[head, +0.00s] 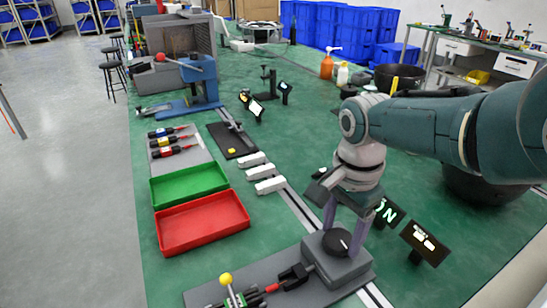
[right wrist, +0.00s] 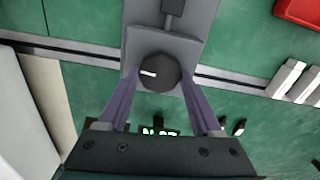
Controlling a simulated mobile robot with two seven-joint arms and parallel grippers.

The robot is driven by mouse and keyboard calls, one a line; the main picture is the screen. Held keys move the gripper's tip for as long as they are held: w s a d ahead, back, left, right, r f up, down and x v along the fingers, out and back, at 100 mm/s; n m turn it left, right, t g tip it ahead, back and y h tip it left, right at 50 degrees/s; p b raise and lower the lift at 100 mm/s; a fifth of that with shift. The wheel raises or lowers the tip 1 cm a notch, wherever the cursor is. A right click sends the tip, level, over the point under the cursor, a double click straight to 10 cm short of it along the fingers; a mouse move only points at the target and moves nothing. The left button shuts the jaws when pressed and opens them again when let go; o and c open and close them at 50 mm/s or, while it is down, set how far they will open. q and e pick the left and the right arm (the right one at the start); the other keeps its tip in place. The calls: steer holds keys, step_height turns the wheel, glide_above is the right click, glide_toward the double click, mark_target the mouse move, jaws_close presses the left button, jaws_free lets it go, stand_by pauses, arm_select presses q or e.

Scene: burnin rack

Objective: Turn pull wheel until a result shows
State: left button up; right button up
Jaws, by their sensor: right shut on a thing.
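The pull wheel (head: 336,243) is a round black knob with a white mark, on a grey block of the pull fixture (head: 322,298) at the bottom of the head view. My right gripper (head: 341,240) points down with its purple fingers on either side of the wheel, shut on it. In the right wrist view the wheel (right wrist: 157,72) sits between the fingertips, its white mark pointing left. A small dark display (head: 386,211) behind the gripper shows green characters, partly hidden by my arm; its text is also cut off in the wrist view (right wrist: 158,132). My left gripper is not in view.
A second display (head: 425,243) with pale lit marks stands to the right. A yellow-ball lever (head: 226,280) and a dark connector (head: 293,277) are on the fixture's left. Red (head: 203,223) and green (head: 189,184) trays and white blocks (head: 265,172) stand farther back.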

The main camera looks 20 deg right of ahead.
mark_target(341, 237)
steer(key=o, duration=1.4)
steer(key=shift+c, duration=0.2)
step_height(341, 237, up, 10)
steer(key=p, duration=0.7)
steer(key=shift+p, duration=0.3)
